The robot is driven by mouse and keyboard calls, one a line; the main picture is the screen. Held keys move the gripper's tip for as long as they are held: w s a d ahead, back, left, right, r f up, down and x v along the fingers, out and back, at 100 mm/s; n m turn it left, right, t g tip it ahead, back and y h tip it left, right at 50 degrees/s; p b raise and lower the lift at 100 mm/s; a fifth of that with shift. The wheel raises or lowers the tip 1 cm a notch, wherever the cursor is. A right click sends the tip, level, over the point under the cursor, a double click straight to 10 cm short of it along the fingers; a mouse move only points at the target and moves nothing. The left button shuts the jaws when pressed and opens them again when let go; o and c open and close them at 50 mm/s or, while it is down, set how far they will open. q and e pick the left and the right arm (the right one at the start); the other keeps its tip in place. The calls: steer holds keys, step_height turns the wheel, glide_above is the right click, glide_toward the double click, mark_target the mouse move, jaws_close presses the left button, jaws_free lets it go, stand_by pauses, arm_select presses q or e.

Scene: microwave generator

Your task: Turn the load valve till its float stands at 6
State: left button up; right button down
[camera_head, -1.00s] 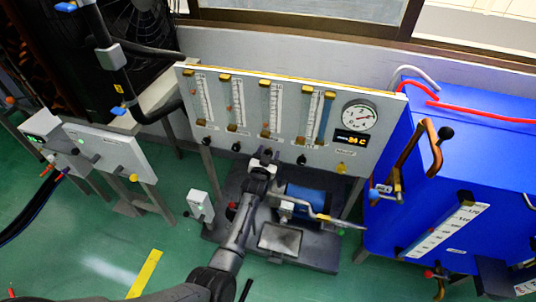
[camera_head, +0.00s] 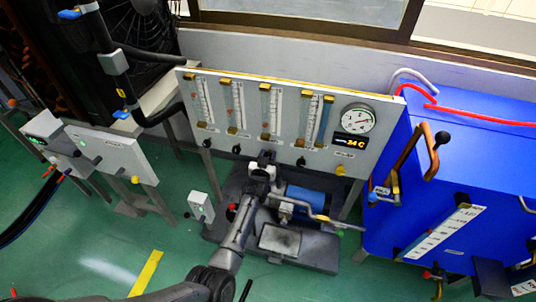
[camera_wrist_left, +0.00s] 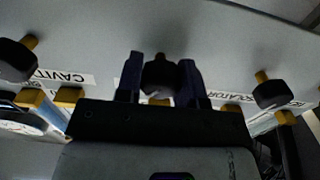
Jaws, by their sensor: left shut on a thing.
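A grey panel (camera_head: 290,80) carries several upright flow meters with a row of black knobs below them. My left gripper (camera_head: 265,158) is at the knob below the third meter tube (camera_head: 267,112) from the left. In the left wrist view my left gripper (camera_wrist_left: 160,80) has its two fingers on either side of a black knob (camera_wrist_left: 160,74) and is shut on it. The label by this knob is mostly hidden, so I cannot read it as the load valve. The float and scale numbers are too small to read. My right gripper is not in view.
Free black knobs flank the held one in the left wrist view, one at left (camera_wrist_left: 16,60) and one at right (camera_wrist_left: 270,93). A round gauge (camera_head: 358,119) is at the panel's right. A blue cabinet (camera_head: 455,150) stands at right, and a blue motor (camera_head: 308,198) sits below the panel.

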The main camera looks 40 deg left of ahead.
arm_select(q)
steer(key=n+p, duration=0.1)
steer(key=n, duration=0.3)
steer(key=shift+n+p, duration=0.3)
steer(key=shift+p, duration=0.05)
steer(key=n, duration=0.3)
steer(key=shift+n+p, duration=0.3)
steer(key=shift+n, duration=0.4)
steer(key=o, duration=0.9)
steer(key=shift+o, duration=0.2)
steer(key=shift+s, duration=0.1)
